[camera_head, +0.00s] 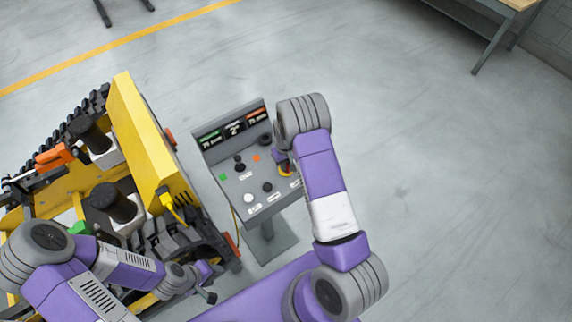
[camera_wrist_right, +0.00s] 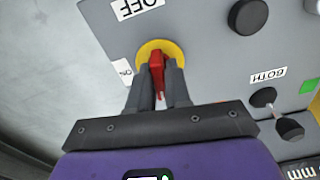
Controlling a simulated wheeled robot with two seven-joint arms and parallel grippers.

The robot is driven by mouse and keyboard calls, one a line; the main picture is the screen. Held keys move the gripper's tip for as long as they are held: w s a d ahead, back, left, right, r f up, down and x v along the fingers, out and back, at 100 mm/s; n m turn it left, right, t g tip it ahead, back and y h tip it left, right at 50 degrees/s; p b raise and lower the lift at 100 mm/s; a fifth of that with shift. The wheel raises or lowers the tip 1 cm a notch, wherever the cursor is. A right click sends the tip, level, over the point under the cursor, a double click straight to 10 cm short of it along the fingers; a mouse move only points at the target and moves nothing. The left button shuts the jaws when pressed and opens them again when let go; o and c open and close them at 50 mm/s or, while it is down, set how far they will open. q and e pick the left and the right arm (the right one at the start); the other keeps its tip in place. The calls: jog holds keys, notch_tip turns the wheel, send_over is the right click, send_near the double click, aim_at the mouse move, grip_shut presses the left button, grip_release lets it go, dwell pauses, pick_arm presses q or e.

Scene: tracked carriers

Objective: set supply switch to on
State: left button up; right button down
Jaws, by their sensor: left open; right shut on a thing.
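The supply switch is a red handle (camera_wrist_right: 157,62) on a round yellow plate (camera_wrist_right: 150,46) on the grey control panel (camera_head: 231,190). In the right wrist view an OFF label (camera_wrist_right: 136,8) sits above the plate and a small, partly readable label (camera_wrist_right: 122,70), perhaps ON, sits to its left. My right gripper (camera_wrist_right: 160,80) is shut on the red handle, one finger on each side. In the head view my right arm covers most of the switch, leaving some yellow visible. My left gripper (camera_head: 208,288) is open, low beside the yellow tracked carrier (camera_head: 145,130), away from the panel.
The panel also carries black knobs (camera_head: 267,187), a white knob (camera_head: 249,198), a green square (camera_head: 223,177) and displays (camera_head: 233,128) along its back. The floor (camera_head: 450,200) to the right is clear.

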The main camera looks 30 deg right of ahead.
jog(key=m+b, duration=0.1)
jog(key=m, duration=0.2)
jog(key=shift+m+b, duration=0.3)
jog(key=shift+b, duration=0.1)
jog(key=m+b, duration=0.1)
jog(key=m, duration=0.2)
jog(key=shift+m, duration=0.3)
jog(key=m, duration=0.4)
jog(key=shift+m, duration=2.5)
jog(key=c, duration=1.2)
grip_release()
jog(key=shift+o, duration=0.2)
jog(key=shift+r, duration=0.15)
